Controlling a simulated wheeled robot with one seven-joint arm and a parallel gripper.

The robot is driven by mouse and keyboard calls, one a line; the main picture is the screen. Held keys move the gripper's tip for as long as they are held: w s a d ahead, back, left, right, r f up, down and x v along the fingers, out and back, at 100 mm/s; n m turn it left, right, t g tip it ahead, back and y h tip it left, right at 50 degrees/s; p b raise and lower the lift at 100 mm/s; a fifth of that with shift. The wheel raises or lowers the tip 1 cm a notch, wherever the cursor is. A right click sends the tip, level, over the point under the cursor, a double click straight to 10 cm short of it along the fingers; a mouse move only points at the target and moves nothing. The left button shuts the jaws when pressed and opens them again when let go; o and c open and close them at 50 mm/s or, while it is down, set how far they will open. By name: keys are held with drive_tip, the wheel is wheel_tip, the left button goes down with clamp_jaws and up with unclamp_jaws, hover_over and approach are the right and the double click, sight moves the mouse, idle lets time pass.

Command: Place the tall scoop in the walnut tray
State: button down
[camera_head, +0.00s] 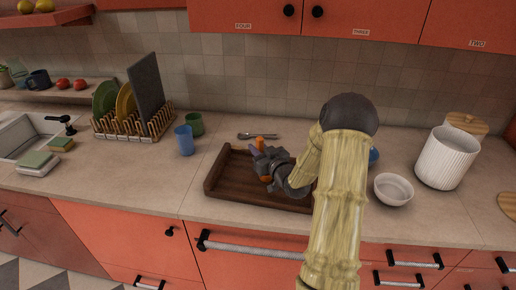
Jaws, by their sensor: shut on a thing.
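The walnut tray (224,181) is a dark brown tray with raised sides, lying on the counter in the middle of the view. My gripper (258,157) is over the tray, reaching in from the right, and is shut on a small purple thing (253,150). Only a little of this thing shows, so I cannot tell its full shape, whether it is the tall scoop, or whether it touches the tray. My arm hides the tray's right part. Orange parts show on the gripper.
A metal utensil (257,135) lies behind the tray. A blue cup (185,140) and a green cup (194,124) stand to the left, near a dish rack (133,126). A white bowl (393,189) and a ribbed white canister (447,158) stand to the right.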

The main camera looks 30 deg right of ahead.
drive_tip(key=shift+f, duration=0.2)
drive_tip(key=c, duration=1.3)
unclamp_jaws()
drive_tip(key=shift+r, duration=0.2)
drive_tip(key=s+d+b, duration=0.1)
drive_tip(key=s+b, duration=0.2)
drive_tip(key=s, duration=0.9)
drive_tip(key=shift+d+b, duration=0.15)
drive_tip(key=shift+b, duration=0.15)
drive_tip(key=shift+r, duration=0.1)
